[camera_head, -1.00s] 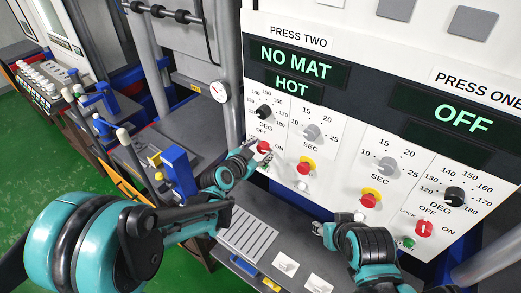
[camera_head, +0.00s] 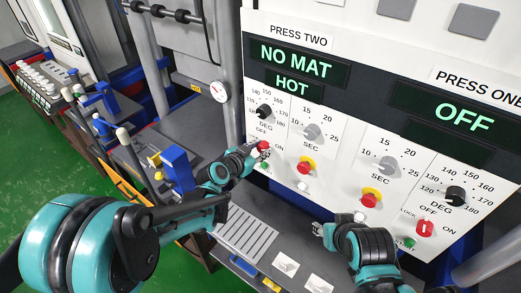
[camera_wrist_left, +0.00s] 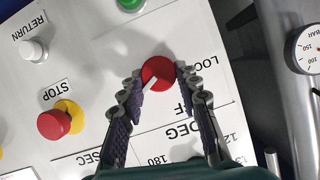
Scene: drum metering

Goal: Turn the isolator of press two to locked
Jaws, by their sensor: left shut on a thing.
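Press two's isolator is a red round knob on the white panel (camera_head: 289,112), below the DEG dial. In the head view my left gripper (camera_head: 261,150) is at the knob and partly covers it. In the left wrist view the red isolator knob (camera_wrist_left: 158,70) sits between the two fingertips of my left gripper (camera_wrist_left: 160,80), which are shut on its sides. A white bar on the knob slants toward the lower left there. LOCK and OFF lettering is partly hidden by the right finger. My right gripper (camera_head: 322,231) is near the panel's lower edge; its jaws are too small to read.
A red stop button with a yellow collar (camera_head: 305,166) is right of the isolator. Press two's displays (camera_head: 300,65) read NO MAT and HOT. Press one's red isolator (camera_head: 424,229) is at the far right. A grey slotted shelf (camera_head: 247,232) lies below the panel.

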